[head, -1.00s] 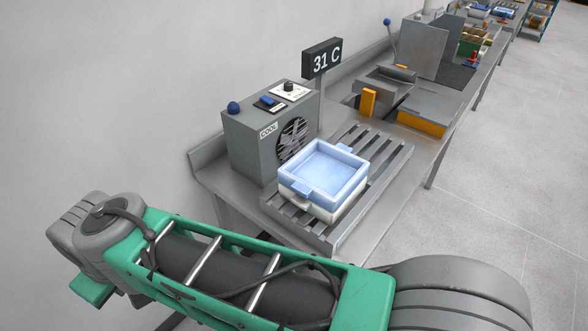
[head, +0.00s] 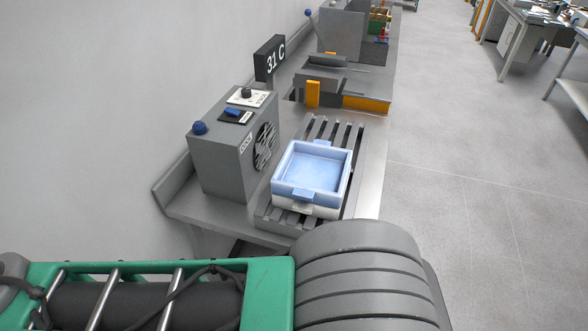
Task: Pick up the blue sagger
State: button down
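The blue sagger (head: 298,194) is a shallow square tray with raised walls and small tabs on its near and far sides. It appears empty. It sits on top of a white sagger or base (head: 313,211) of similar size, on the slatted grey rack. My arm crosses the bottom of the head view, in front of the bench. My gripper is not in view, so its state is hidden.
The slatted rack (head: 344,132) lies on a metal bench beside a grey cooling box (head: 222,155). A sign reading 31 C (head: 270,58) stands behind the box. Orange blocks (head: 312,94) are farther back. Open floor (head: 470,190) lies to the right.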

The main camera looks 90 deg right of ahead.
aim_at(317, 172)
jog(key=z, duration=0.1)
jog(key=i, duration=0.15)
jog(key=z, duration=3.4)
jog(key=i, duration=0.45)
jog(key=z, duration=0.05)
jog(key=k, duration=0.5)
jog(key=u, duration=3.75)
jog(key=k, duration=1.65)
jog(key=u, duration=0.05)
